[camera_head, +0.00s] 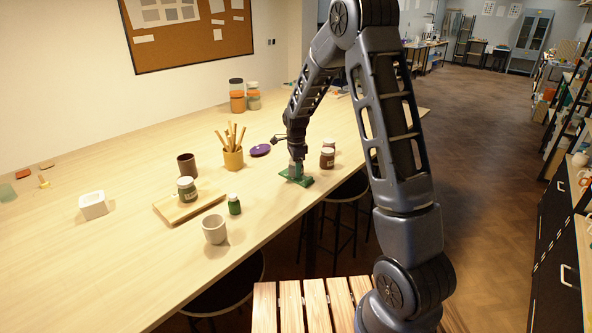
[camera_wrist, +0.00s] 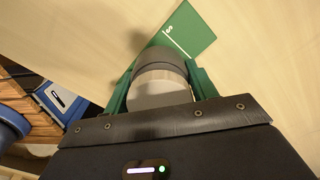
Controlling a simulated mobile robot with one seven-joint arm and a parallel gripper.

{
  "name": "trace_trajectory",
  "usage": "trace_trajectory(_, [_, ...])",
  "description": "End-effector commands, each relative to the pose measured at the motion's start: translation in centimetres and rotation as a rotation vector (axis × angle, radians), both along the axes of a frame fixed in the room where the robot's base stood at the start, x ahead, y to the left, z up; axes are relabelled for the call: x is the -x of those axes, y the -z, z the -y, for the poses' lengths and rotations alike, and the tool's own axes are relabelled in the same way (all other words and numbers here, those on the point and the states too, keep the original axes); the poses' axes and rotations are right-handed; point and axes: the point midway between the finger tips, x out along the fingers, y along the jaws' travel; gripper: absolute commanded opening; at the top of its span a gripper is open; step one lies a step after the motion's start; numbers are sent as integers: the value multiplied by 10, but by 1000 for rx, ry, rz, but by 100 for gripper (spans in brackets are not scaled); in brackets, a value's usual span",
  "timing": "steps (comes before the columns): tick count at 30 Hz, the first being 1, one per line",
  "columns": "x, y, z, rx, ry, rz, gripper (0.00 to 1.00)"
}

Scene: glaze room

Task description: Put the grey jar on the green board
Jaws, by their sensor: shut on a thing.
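The green board (camera_head: 304,181) lies flat on the long wooden table near its front edge; its corner with a white mark shows in the wrist view (camera_wrist: 192,30). My gripper (camera_head: 296,169) is over the board, pointing down. In the wrist view my gripper (camera_wrist: 158,78) is shut on the grey jar (camera_wrist: 160,90), with a green finger along each side of it. The jar's pale round top and dark band face the camera. The jar's lower part is hidden, and I cannot tell whether it touches the board.
Brown jars (camera_head: 327,158) stand close to the right of the board.

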Motion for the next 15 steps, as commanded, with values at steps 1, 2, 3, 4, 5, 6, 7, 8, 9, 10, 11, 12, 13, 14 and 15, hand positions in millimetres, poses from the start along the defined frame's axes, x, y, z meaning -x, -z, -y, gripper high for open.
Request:
trace_trajectory(1, [0, 6, 0, 0, 0, -2, 28])
trace_trajectory(2, [0, 8, 0, 0, 0, -1, 28])
trace_trajectory(3, [0, 10, 0, 0, 0, 0, 28])
trace_trajectory(4, [0, 10, 0, 0, 0, 1, 28])
trace_trajectory(5, [0, 10, 0, 0, 0, 1, 28])
trace_trajectory(6, [0, 10, 0, 0, 0, 1, 28])
trace_trajectory(7, [0, 10, 0, 0, 0, 1, 28])
trace_trajectory(8, [0, 10, 0, 0, 0, 1, 28])
trace_trajectory(9, [0, 10, 0, 0, 0, 1, 28])
trace_trajectory(10, [0, 10, 0, 0, 0, 1, 28])
trace_trajectory(11, [0, 10, 0, 0, 0, 1, 28])
trace_trajectory(12, [0, 11, 0, 0, 0, 1, 28])
trace_trajectory(13, [0, 12, 0, 0, 0, 0, 28])
trace_trajectory(14, [0, 13, 0, 0, 0, 0, 28])
trace_trajectory(15, [0, 13, 0, 0, 0, 0, 63])
